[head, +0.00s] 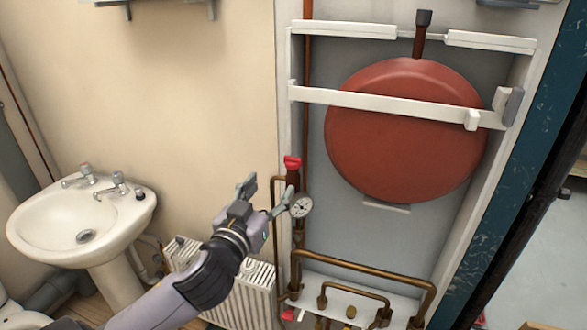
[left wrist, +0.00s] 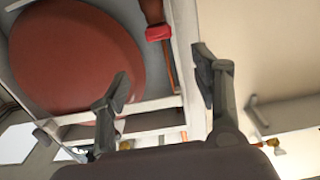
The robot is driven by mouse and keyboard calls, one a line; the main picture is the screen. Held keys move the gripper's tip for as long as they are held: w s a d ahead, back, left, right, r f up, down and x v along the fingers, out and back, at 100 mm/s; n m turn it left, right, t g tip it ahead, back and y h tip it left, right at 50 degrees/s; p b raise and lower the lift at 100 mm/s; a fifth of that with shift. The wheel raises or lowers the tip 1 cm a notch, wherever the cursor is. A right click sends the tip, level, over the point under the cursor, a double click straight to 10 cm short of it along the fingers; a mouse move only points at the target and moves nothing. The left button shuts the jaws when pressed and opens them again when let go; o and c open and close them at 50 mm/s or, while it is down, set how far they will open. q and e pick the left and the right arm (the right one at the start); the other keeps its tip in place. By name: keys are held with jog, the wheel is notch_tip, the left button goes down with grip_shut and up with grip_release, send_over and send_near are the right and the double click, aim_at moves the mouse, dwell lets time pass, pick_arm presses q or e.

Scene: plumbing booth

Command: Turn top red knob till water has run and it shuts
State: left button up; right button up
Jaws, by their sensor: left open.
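The top red knob (head: 292,162) sits on a copper pipe beside the wall panel's left edge, above a round gauge (head: 301,206). It also shows in the left wrist view (left wrist: 158,33), near the top, beyond the gap between my fingers. My left gripper (head: 266,193) is open and empty, below and left of the knob and apart from it. Its two fingers stand wide apart in the left wrist view (left wrist: 161,77). In the head view one fingertip overlaps the gauge's left side; I cannot tell whether they touch. My right gripper is not in view.
A big red round tank (head: 405,130) hangs behind a white rail (head: 385,104) to the right. Copper pipes (head: 365,268) run below. A white radiator (head: 240,295) stands behind my arm, and a sink (head: 50,225) is at left. A lower red handle (head: 289,315) shows near the bottom.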

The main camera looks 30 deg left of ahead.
aim_at(292, 159)
pick_arm(q)
jog(key=p+x, duration=0.2)
jog(key=x, duration=1.1)
jog(key=shift+w+r, duration=0.15)
jog(key=shift+w, duration=0.5)
jog(key=shift+c, duration=0.5)
jog(key=c, duration=1.1)
